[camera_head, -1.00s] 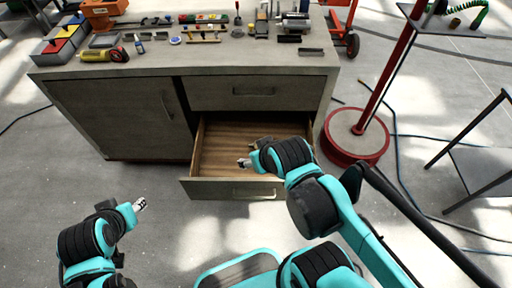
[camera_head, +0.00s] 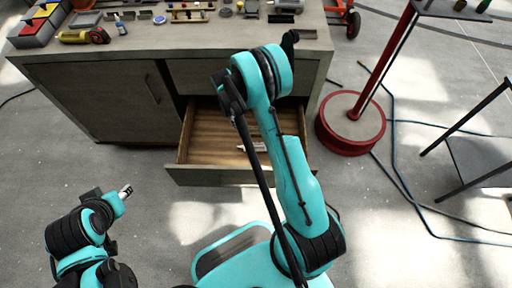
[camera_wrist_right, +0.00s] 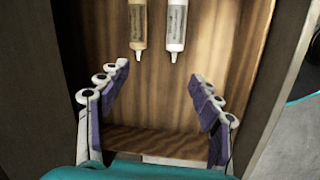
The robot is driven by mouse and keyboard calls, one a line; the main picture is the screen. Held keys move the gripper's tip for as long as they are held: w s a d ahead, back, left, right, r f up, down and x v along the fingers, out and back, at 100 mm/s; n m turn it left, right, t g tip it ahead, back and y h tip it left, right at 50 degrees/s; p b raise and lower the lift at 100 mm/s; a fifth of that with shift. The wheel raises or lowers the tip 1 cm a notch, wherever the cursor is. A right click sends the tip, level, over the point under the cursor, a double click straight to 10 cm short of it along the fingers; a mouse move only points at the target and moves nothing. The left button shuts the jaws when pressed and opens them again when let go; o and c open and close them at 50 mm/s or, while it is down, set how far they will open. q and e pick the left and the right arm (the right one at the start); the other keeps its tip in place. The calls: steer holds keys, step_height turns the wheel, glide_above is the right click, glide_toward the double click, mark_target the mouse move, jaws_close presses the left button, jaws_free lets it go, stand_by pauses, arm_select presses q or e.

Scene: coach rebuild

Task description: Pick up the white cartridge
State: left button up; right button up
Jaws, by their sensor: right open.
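The white cartridge (camera_wrist_right: 177,22) lies in the drawer at the top of the right wrist view, its nozzle pointing down the picture. A beige cartridge (camera_wrist_right: 139,22) lies beside it on the left, apart from it. The upper ends of both are cut off. My right gripper (camera_wrist_right: 160,78) is open and empty, its fingers on either side below the nozzles. In the head view my right arm hides this gripper and part of the drawer. A small pale thing (camera_head: 252,147) shows there, too small to identify. My left gripper (camera_head: 125,190) is left of the drawer, over the floor.
The open wooden drawer (camera_head: 185,172) has side walls and a front panel around the cartridges. The workbench top (camera_head: 160,40) carries tools and coloured bins. A red round stand base (camera_head: 350,140) is to the right. Floor in front is clear.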

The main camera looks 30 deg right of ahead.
steer(key=n+g+b, duration=0.1)
steer(key=n+g, duration=0.1)
glide_toward(252, 145)
steer(key=x, duration=0.5)
steer(key=shift+w+d+f, duration=0.1)
steer(key=shift+w+f, duration=0.05)
steer(key=shift+f, duration=0.1)
steer(key=b+x, duration=0.3)
steer(key=x, duration=0.2)
steer(key=shift+r, duration=0.1)
steer(key=c, duration=1.4)
